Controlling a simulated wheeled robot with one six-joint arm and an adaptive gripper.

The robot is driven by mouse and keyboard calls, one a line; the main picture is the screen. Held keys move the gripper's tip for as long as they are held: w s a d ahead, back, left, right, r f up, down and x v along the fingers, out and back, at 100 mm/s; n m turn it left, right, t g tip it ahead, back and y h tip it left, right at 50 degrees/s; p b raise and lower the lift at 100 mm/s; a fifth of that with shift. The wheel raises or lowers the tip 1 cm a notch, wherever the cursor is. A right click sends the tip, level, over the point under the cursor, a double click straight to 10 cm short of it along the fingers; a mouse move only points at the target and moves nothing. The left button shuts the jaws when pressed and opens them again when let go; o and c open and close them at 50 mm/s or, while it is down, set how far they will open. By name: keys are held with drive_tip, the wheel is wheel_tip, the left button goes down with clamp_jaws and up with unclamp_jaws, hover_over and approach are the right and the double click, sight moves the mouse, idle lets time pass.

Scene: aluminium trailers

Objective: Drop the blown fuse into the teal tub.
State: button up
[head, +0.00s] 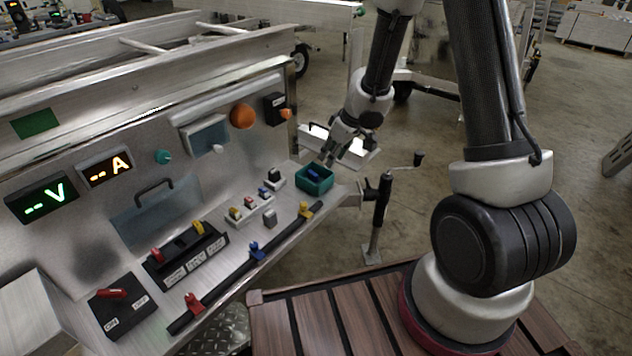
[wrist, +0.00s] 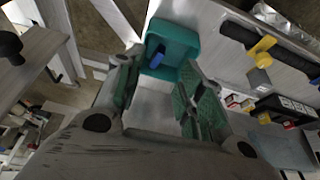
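The teal tub (head: 327,186) stands at the right end of the metal panel's shelf. A small blue block, which looks like a fuse (head: 314,174), lies inside it. In the wrist view the tub (wrist: 184,38) is just beyond my fingertips, with the blue fuse (wrist: 158,57) against its left part. My gripper (head: 328,160) is just above and beside the tub. In the wrist view my gripper (wrist: 161,62) has its fingers spread apart with nothing between them. I cannot tell from its look whether the fuse is blown.
A row of colored fuses (head: 250,205) and a grey block (head: 270,218) sit left of the tub. A black crank jack (head: 383,200) stands to the right.

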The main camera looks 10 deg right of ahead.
drive_tip(key=v, duration=0.7)
idle(0.4)
drive_tip(key=d+r+h, duration=0.3)
drive_tip(key=d+h, duration=0.3)
drive_tip(key=d, duration=0.8)
drive_tip(key=s+d+r+m+g+h, duration=0.1)
drive_tip(key=s+d+r+m, duration=0.3)
drive_tip(key=s+d+r, duration=0.4)
drive_tip(key=s+a+r+m+y, duration=0.1)
drive_tip(key=s+a+r, duration=0.2)
drive_tip(key=s, duration=0.4)
drive_tip(key=s+a+r+m+t+y, duration=0.1)
drive_tip(key=s+a+r, duration=0.3)
drive_tip(key=s, duration=0.2)
drive_tip(key=s+a+r+m+y, duration=0.1)
drive_tip(key=s+a+r+y, duration=0.1)
drive_tip(key=s, duration=0.5)
drive_tip(key=a+r, duration=0.1)
drive_tip(key=a, duration=0.1)
drive_tip(key=shift+s+a+r+m+t, duration=0.15)
drive_tip(key=shift+s+a+m+t, duration=0.15)
drive_tip(key=shift+s+a+t, duration=0.1)
